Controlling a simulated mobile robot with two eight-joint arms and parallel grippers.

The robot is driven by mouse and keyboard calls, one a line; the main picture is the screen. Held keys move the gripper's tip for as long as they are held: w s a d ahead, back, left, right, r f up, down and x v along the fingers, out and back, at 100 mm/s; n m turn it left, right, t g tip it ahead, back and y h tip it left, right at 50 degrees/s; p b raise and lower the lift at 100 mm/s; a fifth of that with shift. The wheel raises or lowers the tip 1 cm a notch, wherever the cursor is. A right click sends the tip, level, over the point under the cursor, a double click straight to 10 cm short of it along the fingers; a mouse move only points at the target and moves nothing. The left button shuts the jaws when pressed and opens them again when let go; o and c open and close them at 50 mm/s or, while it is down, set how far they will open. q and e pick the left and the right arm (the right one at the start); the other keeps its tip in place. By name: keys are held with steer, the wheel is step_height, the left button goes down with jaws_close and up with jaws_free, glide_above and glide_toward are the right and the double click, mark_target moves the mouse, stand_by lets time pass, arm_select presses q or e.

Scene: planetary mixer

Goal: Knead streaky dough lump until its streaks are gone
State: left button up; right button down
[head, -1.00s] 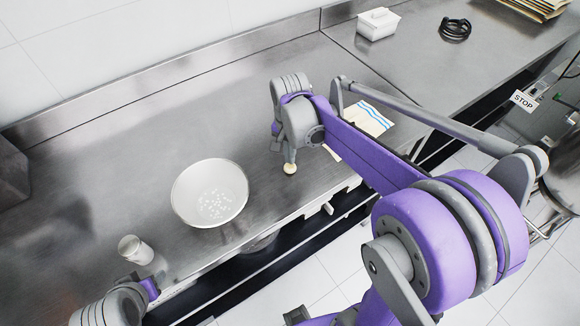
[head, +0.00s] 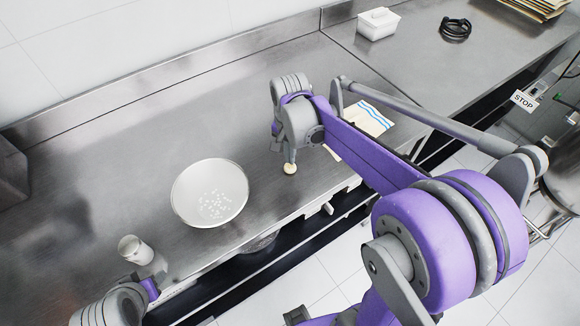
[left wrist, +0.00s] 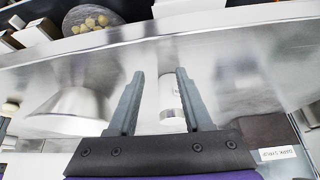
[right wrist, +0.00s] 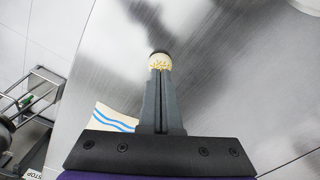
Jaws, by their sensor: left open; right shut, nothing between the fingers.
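The dough lump (head: 290,169) is a small cream ball on the steel worktop, right of the bowl. In the right wrist view the lump (right wrist: 159,62) shows pale with yellowish streaks or patches. My right gripper (head: 290,157) is shut and empty, pointing down with its tips at the lump; they seem to touch or press it. The tips hide part of it. My left gripper (left wrist: 158,73) is open and empty, with a white cylindrical container (left wrist: 171,98) beyond and between its fingers. Its fingers are not clear in the head view.
The white container (head: 135,249) stands near the front edge. A blue-striped cloth (head: 368,118) lies behind my right arm. A white lidded box (head: 377,24) and black coil (head: 455,29) are farther back.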

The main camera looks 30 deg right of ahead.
arm_select(q)
steer(key=shift+s+f+b, duration=0.3)
steer(key=shift+f+b, duration=0.15)
steer(key=shift+f, duration=0.2)
arm_select(e)
steer(key=shift+f, duration=0.85)
steer(key=shift+r, duration=0.15)
arm_select(q)
steer(key=shift+s+f, duration=0.1)
steer(key=shift+f, duration=0.1)
arm_select(e)
steer(key=shift+s+f, duration=0.1)
steer(key=shift+f, duration=0.15)
arm_select(q)
steer(key=shift+r, duration=0.1)
arm_select(e)
steer(key=shift+r, duration=0.1)
arm_select(q)
steer(key=shift+w+r+p, duration=0.3)
steer(key=shift+r, duration=0.2)
arm_select(e)
steer(key=shift+r, duration=0.75)
arm_select(q)
steer(key=shift+s+f, duration=0.1)
steer(key=shift+f, duration=0.05)
arm_select(e)
steer(key=shift+f, duration=0.15)
